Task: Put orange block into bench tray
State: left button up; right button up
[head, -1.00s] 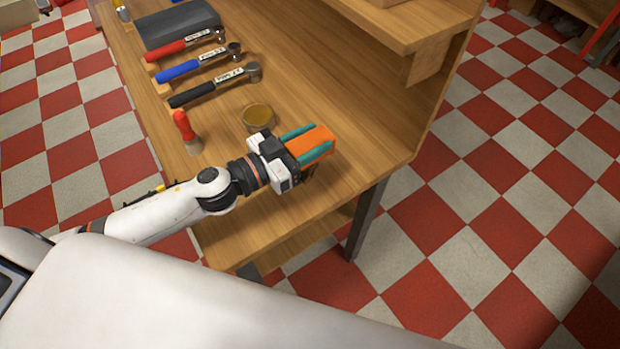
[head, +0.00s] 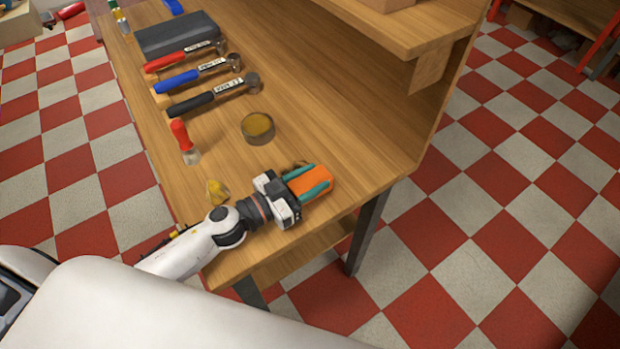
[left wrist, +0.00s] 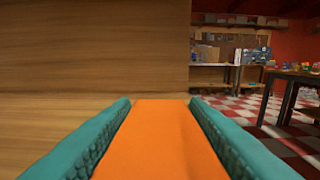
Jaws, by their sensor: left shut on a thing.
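The orange block (head: 313,184) is between the teal fingers of my left gripper (head: 310,183), over the near right end of the wooden workbench (head: 330,130). In the left wrist view the orange block (left wrist: 165,140) lies between both teal fingers, which are shut on it. I cannot tell whether the block touches the bench top. A round, shallow dish (head: 258,128) with a yellowish inside stands on the bench beyond the gripper. A dark grey rectangular case or tray (head: 178,34) lies at the far end; I cannot tell which is the bench tray. My right gripper is not in view.
Red, blue and black-handled hammers (head: 205,98) lie in a row on the bench. A red-handled brush (head: 182,140) and a small yellow item (head: 217,192) are near the left edge. A raised shelf (head: 420,30) stands at the right. Bench top around the dish is clear.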

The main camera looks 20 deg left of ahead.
pick_arm(q)
jog(key=shift+f, duration=0.2)
jog(key=o, duration=1)
